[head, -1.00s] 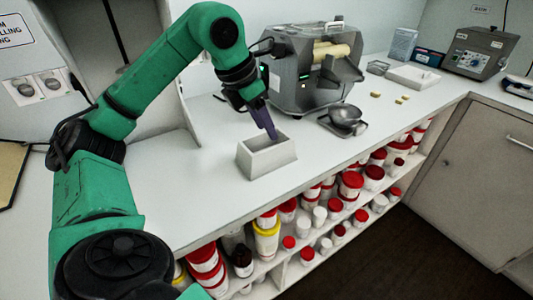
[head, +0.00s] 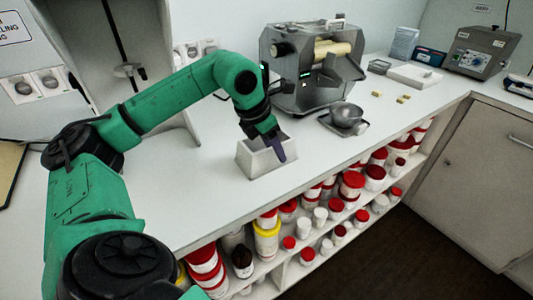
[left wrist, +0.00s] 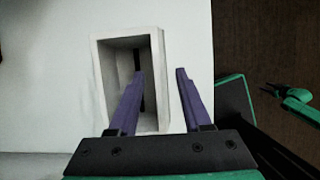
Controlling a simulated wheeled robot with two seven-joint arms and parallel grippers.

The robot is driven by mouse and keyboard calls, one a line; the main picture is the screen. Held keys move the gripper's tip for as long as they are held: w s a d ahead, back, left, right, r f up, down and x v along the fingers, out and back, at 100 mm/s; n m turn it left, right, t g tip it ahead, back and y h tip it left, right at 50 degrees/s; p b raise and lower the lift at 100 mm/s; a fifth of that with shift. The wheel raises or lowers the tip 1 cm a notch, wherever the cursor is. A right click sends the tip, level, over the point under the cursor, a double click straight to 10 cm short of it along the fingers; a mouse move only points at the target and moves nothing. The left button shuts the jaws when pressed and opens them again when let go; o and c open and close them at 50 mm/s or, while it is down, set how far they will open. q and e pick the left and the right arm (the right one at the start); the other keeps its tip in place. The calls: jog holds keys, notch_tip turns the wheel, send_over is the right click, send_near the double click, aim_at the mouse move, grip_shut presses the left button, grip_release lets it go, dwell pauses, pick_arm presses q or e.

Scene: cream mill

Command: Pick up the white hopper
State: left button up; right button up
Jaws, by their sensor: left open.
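The white hopper (head: 256,165) is an open-topped, box-shaped bin standing upright on the white counter near its front edge. In the left wrist view the hopper (left wrist: 99,85) shows from above, with its opening facing the camera. My left gripper (head: 277,149) is open and empty, pointing down at the hopper's right side. In the left wrist view the left gripper (left wrist: 160,74) has one purple finger over the opening and the other outside the right wall. That wall lies between the fingers. I cannot tell whether either finger touches it.
A grey mill (head: 312,75) stands behind the hopper, with a metal bowl (head: 346,115) on a scale to its right. Small yellow pieces (head: 402,99) and a white tray (head: 414,76) lie farther right. Red-lidded jars (head: 351,184) fill the shelves below. The counter left of the hopper is clear.

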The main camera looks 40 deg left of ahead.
pick_arm(q)
jog(key=shift+f, duration=0.15)
grip_shut()
dwell(1.4)
